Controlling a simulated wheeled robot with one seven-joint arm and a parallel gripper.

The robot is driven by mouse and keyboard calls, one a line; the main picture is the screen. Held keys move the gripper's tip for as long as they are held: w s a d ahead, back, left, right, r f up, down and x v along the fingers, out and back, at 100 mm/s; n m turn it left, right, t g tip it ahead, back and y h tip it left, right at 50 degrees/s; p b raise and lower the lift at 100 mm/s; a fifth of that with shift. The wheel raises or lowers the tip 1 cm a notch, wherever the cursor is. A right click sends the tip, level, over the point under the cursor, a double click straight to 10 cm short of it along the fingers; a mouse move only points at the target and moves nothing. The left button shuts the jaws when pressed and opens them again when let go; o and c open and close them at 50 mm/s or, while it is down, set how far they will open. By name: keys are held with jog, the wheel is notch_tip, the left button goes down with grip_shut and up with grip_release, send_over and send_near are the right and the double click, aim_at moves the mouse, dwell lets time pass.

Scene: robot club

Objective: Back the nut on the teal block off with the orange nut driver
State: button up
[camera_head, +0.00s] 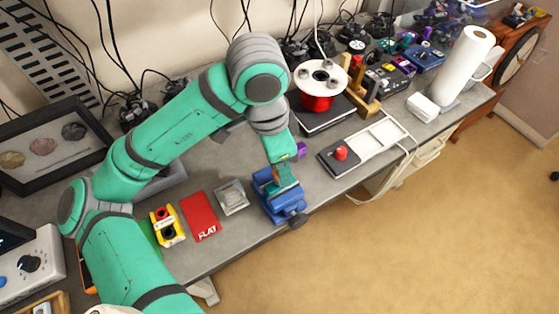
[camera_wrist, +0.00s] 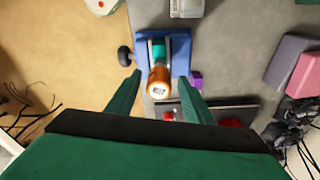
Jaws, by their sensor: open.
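The blue vise (camera_head: 283,204) stands near the table's front edge and holds the teal block, which shows as a teal patch in the wrist view (camera_wrist: 158,51). The orange nut driver (camera_wrist: 158,82) stands at the teal block, its handle end with a pale label facing the wrist camera. The nut is hidden. My gripper (camera_wrist: 159,88) is open, with one finger on each side of the driver and visible gaps between. In the head view my gripper (camera_head: 284,172) is over the vise, and the driver is mostly hidden there.
Left of the vise lie a clear dish (camera_head: 232,197), a red FLAT case (camera_head: 201,217) and a yellow holder (camera_head: 160,236). A small purple block (camera_head: 302,149) is just behind the vise. A black pad with red button (camera_head: 341,154) and a white tray (camera_head: 378,137) are right.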

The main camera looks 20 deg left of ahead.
jog(key=m, duration=0.6)
jog(key=shift+g, duration=0.3)
jog(key=m, duration=0.6)
jog(key=shift+g, duration=0.4)
